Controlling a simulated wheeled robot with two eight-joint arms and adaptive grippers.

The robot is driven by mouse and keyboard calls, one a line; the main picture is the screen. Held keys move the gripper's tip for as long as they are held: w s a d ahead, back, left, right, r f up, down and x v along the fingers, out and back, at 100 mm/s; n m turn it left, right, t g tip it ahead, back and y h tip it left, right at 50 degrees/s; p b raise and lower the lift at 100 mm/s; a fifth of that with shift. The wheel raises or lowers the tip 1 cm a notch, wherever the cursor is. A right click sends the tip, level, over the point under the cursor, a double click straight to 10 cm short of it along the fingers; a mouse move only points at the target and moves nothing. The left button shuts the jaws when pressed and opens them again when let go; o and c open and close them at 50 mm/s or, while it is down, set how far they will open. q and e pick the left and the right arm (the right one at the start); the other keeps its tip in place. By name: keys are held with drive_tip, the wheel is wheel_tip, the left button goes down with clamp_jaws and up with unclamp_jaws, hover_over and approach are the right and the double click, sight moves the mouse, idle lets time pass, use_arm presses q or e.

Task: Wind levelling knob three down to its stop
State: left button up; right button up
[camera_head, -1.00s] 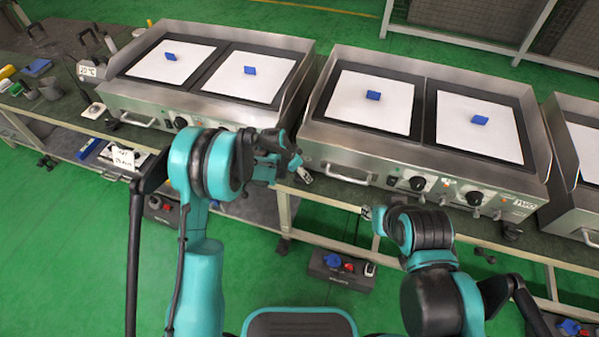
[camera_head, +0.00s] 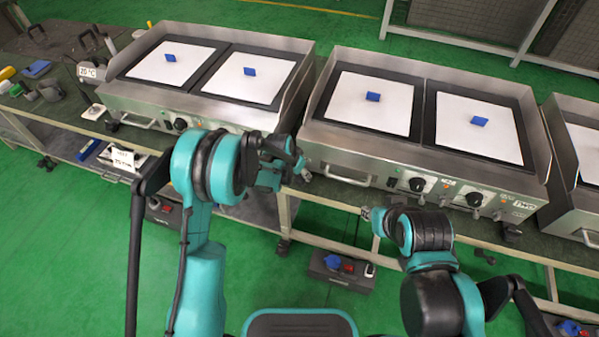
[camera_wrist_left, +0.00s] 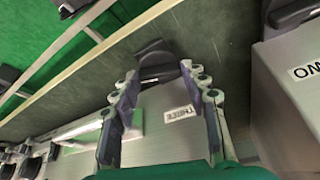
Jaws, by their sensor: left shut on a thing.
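Levelling knob three (camera_wrist_left: 157,57) is a black knob at the worktop's edge, beside a small label reading THREE (camera_wrist_left: 180,113) in the left wrist view. My left gripper (camera_wrist_left: 160,72) is shut on this knob, with one finger on each side of it. In the head view my left gripper (camera_head: 296,164) is at the gap between the two nearest griddles, and the knob is hidden there by the gripper. My right gripper (camera_head: 370,213) is low in front of the right griddle, away from the knob; its fingers are too small to read.
The left griddle (camera_head: 290,108) and the right griddle (camera_head: 345,147) stand on the green bench, with white sheets and blue blocks on top. Control dials (camera_head: 417,184) line the right griddle's front. A socket box (camera_head: 340,268) lies on the floor below.

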use_arm(q)
drive_tip(key=shift+s+d+n+t+y, duration=0.1)
drive_tip(key=shift+n+t+y, duration=0.35)
drive_tip(key=shift+n, duration=1.15)
drive_tip(key=shift+y, duration=0.25)
drive_tip(key=o, duration=1.2)
drive_tip(key=shift+c, duration=0.2)
drive_tip(key=v, duration=1.2)
